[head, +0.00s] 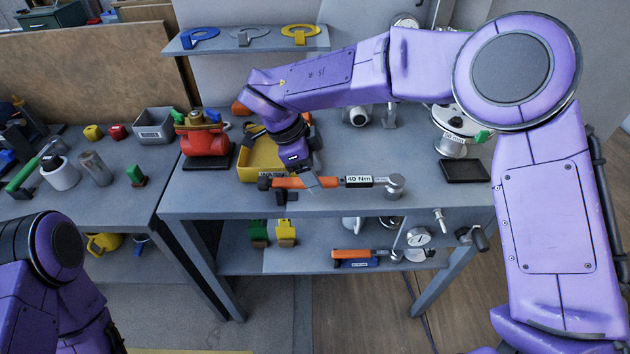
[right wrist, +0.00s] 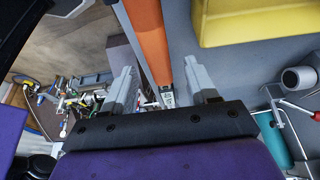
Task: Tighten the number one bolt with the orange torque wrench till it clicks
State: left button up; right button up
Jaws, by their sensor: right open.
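The orange torque wrench (head: 358,182) lies on the workbench near its front edge, with a 40 Nm label and a round grey head at its right end. My right gripper (head: 312,182) is over the wrench's orange handle. In the right wrist view, the orange handle (right wrist: 147,38) passes between the two open fingers of the right gripper (right wrist: 158,88); whether they touch it I cannot tell. A round metal flange (head: 462,122) stands at the bench's right side, partly hidden by my arm. I cannot make out a number one bolt. My left gripper is out of view.
A yellow bin (head: 258,165) sits just behind the handle, and a red valve body (head: 205,140) is left of it. A dark tray (head: 465,169) lies at the right. Another orange-handled tool (head: 352,254) is on the lower shelf. Bench front right of the wrench looks clear.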

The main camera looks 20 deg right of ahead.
jog(key=x, duration=0.4)
jog(key=shift+w+a+f, duration=0.1)
jog(key=shift+a+f, duration=0.15)
jog(key=shift+f, duration=0.1)
jog(key=shift+d+f, duration=0.1)
jog(key=shift+f, duration=0.05)
grip_shut()
